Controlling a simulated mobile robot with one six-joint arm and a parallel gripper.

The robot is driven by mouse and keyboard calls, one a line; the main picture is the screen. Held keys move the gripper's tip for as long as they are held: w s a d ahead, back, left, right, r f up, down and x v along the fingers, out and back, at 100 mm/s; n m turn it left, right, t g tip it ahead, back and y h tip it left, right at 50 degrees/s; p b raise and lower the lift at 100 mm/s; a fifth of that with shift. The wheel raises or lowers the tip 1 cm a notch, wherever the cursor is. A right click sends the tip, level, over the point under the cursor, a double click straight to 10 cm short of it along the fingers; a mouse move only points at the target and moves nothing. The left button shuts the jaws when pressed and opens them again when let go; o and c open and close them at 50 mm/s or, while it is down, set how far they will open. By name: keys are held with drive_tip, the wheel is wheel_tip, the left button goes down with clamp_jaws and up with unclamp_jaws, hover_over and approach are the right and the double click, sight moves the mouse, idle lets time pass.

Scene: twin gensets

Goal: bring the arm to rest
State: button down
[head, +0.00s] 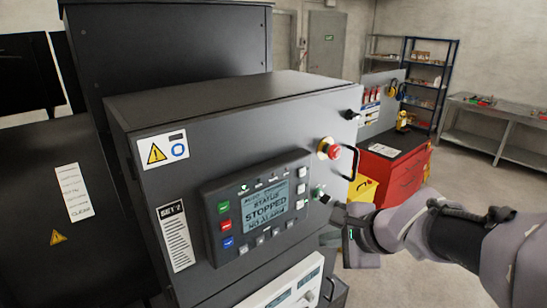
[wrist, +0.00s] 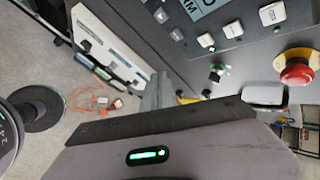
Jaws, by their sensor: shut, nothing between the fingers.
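My arm reaches in from the right in the head view, in front of the dark genset control cabinet (head: 230,105). My gripper (head: 335,214) is shut and empty. It is close to the cabinet's front right edge, just below and right of a small selector switch (head: 319,193); I cannot tell whether it touches anything. In the wrist view my gripper's grey fingers (wrist: 157,92) are together, with the cabinet face beyond them. The controller screen (head: 266,205) reads STATUS, STOPPED, NO ALARM. A red emergency stop button (head: 333,151) is above the gripper; it also shows in the wrist view (wrist: 297,68).
A black door handle (head: 350,163) sticks out at the cabinet's right edge. A white meter panel (head: 292,287) is below the controller. A red tool cabinet (head: 398,172) stands behind my arm, with a workbench (head: 500,112) and shelving (head: 428,75) farther back. Open floor lies at the right.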

drive_tip(key=s+a+f+n+b, duration=0.1)
drive_tip(key=s+f+n+b, duration=0.3)
drive_tip(key=s+f+b, duration=0.3)
drive_tip(key=s+a+f+n+g+h+b, duration=0.1)
drive_tip(key=s+f+n+b, duration=0.3)
drive_tip(key=f+b, duration=1)
drive_tip(key=s+a+f+n+g+b, duration=0.1)
drive_tip(key=s+a+f+n+b, duration=0.1)
drive_tip(key=s+f+n+b, duration=0.3)
drive_tip(key=s+f+b, duration=0.4)
drive_tip(key=f+b, duration=0.2)
drive_tip(key=f, duration=0.3)
drive_tip(key=shift+s+f+h, duration=0.4)
